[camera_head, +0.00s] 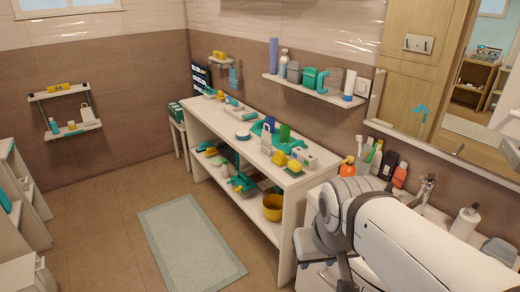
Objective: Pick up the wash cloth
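I cannot pick out the wash cloth with certainty. A grey, folded-looking item (498,251) lies at the far right on the sink counter, beside a white bottle (466,222); it is too small to tell whether it is cloth. My white arm covers the lower right of the view and hides part of the counter. My gripper cannot be made out, so its state does not show.
A white two-level shelf unit (290,224) holds many bottles, bowls and boxes. A wall shelf (310,92) hangs above it. A grey-green mat (191,245) lies on open floor. White furniture (22,272) stands at left. A faucet (426,188) rises beside my arm.

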